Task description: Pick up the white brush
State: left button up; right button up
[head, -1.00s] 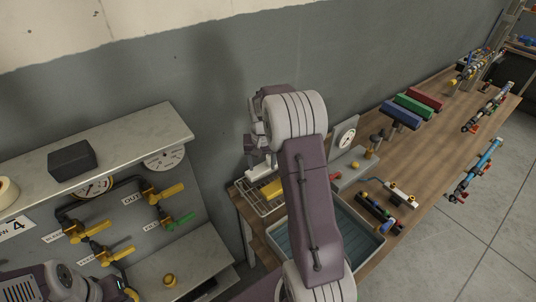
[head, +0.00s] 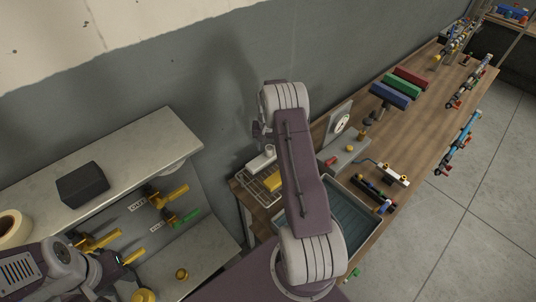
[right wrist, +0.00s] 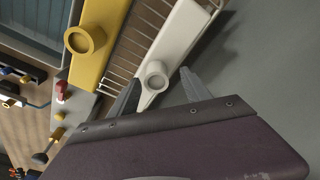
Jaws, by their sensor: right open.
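The white brush (right wrist: 183,38), with a round knob on top, lies on the wire rack (right wrist: 128,40) beside the yellow brush (right wrist: 95,30). In the head view the white brush (head: 262,158) shows just left of my right arm. My right gripper (right wrist: 160,91) is open, with its fingertips on either side of the narrow end near the knob; I cannot tell if they touch it. In the head view my right arm hides this gripper. My left arm enters at the lower left, with its gripper end (head: 128,268) by the valve panel; its jaws are unclear.
A grey-blue tray (head: 350,222) stands right of the rack (head: 249,178) on the wooden bench (head: 425,120). A gauge stand (head: 341,124) and blue, green and red blocks are farther back. A grey wall is close behind the rack. A valve panel (head: 165,235) is at the left.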

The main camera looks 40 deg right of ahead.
jog(key=shift+s+d+f, duration=0.15)
jog(key=shift+f, duration=0.3)
jog(key=shift+s+d+f, duration=0.1)
jog(key=shift+s+f, duration=0.05)
jog(key=shift+s, duration=0.15)
jog(key=shift+w+a, duration=0.2)
jog(key=shift+w, duration=0.1)
jog(key=c, duration=1)
grip_shut()
jog(key=shift+s+d, duration=0.1)
